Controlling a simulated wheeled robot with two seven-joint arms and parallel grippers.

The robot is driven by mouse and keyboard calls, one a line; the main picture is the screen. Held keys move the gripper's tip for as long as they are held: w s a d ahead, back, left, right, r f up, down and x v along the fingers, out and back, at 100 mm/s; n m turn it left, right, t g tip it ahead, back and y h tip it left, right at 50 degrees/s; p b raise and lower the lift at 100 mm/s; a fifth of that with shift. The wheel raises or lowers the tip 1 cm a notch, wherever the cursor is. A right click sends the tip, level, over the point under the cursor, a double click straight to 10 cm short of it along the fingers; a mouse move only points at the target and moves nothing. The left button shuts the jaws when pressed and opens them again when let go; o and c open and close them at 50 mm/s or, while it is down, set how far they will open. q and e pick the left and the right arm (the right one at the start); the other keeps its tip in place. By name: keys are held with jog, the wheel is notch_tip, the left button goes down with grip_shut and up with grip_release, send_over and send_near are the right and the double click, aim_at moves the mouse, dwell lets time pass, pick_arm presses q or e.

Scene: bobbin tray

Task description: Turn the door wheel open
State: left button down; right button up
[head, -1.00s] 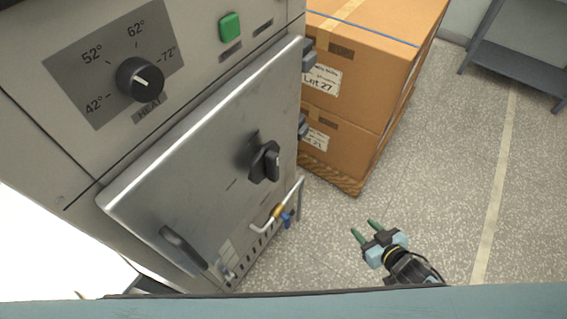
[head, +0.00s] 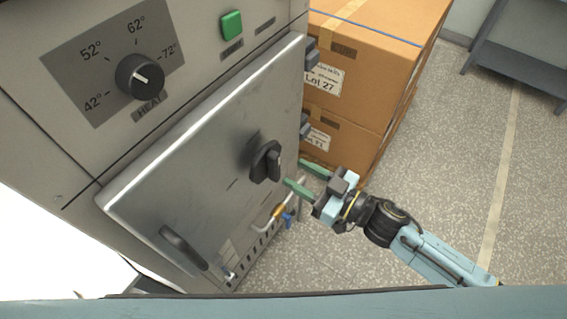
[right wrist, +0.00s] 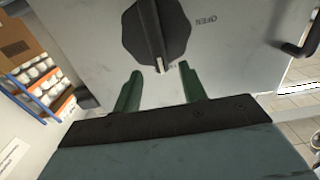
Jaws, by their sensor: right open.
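The door wheel (head: 266,161) is a black knob with a raised grip bar, mounted on the closed grey metal door (head: 205,150). In the right wrist view the wheel (right wrist: 157,32) shows close ahead, with the word OPEN printed beside it and its pale pointer mark at the lower end. My right gripper (head: 301,177) is open and empty, its green fingers pointing at the wheel from the right. In the right wrist view its fingertips (right wrist: 156,73) are spread to either side of the wheel's lower end, apparently short of gripping it. My left gripper is not in view.
A black door handle (head: 183,247) is at the door's lower left. A heat dial (head: 140,77) and a green button (head: 231,25) sit above the door. Pipes with a blue valve (head: 287,219) are below. Cardboard boxes (head: 375,65) stand behind at right. Open floor lies right.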

aim_at(279, 164)
jog(key=x, duration=0.5)
grip_shut()
